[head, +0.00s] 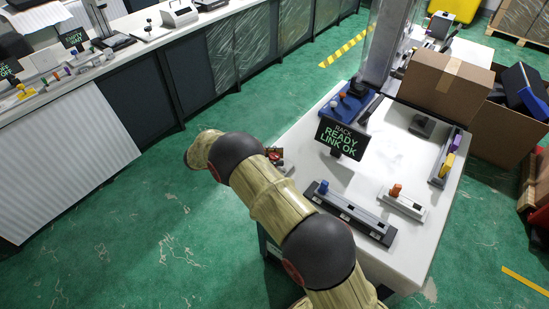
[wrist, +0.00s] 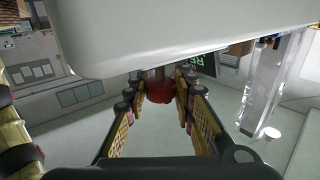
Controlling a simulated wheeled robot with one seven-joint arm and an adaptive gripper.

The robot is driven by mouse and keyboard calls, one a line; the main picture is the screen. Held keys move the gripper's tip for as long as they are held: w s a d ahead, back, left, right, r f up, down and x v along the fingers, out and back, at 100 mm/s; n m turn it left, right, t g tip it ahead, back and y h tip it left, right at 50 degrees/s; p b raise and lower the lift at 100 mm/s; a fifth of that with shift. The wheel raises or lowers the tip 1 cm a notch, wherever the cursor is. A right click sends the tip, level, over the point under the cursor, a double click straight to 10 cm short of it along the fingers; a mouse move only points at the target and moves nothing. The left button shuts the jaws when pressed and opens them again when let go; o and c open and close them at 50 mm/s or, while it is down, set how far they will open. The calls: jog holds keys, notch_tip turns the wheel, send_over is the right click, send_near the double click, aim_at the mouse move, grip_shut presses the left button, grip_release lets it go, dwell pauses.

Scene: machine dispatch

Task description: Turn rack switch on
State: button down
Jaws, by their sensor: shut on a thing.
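A black sign with green letters (head: 343,138), reading "READY LINK OK" under a smaller first line, stands on the white table. My gripper (head: 276,157) is at the table's left edge, mostly hidden behind my arm in the head view. In the wrist view my gripper (wrist: 159,100) has its two fingers on either side of a dark red rounded knob (wrist: 160,93) and is shut on it. I cannot tell what the knob is mounted on or which way it is set. The sign also shows in part in the wrist view (wrist: 204,64).
On the white table (head: 388,165) are a dark strip with a blue knob (head: 350,213), a grey block with an orange knob (head: 404,203) and a blue device (head: 345,105). A cardboard box (head: 447,84) stands at the far end. Green floor lies open on the left.

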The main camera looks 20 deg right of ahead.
jog(key=c, duration=1.5)
grip_release()
jog(key=shift+o, duration=0.2)
jog(key=shift+t, duration=0.3)
